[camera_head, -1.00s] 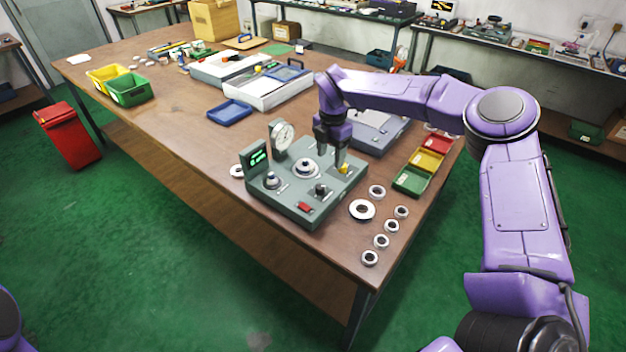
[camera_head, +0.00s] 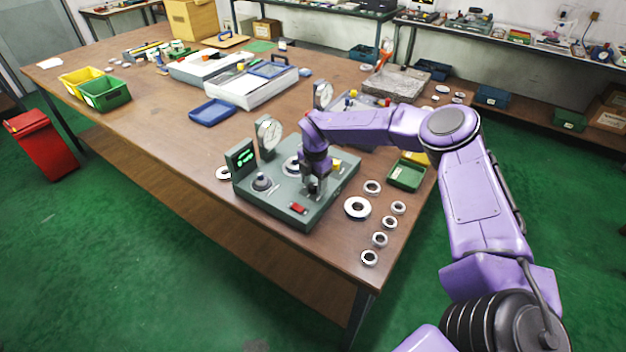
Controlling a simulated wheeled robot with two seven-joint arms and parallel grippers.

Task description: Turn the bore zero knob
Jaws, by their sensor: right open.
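A grey-green gauge box (camera_head: 270,208) stands on the wooden table near its front edge. It has a dial gauge (camera_head: 269,133), a green-lit display (camera_head: 242,158), a silver knob-like post (camera_head: 262,182), a red switch (camera_head: 298,208) and a yellow part (camera_head: 335,163). My right gripper (camera_head: 315,190) is open and points down at the small black knob on the front right of the box top. The fingers largely hide that knob, and I cannot tell whether they touch it. The labels are too small to read, so I cannot tell which control is the bore zero knob. My left gripper is not in view.
Several metal rings (camera_head: 357,208) lie right of the box, and one more (camera_head: 223,173) lies left of it. A green bin (camera_head: 405,175) stands at the right edge. A blue tray (camera_head: 212,112) lies behind. The table's left front is clear.

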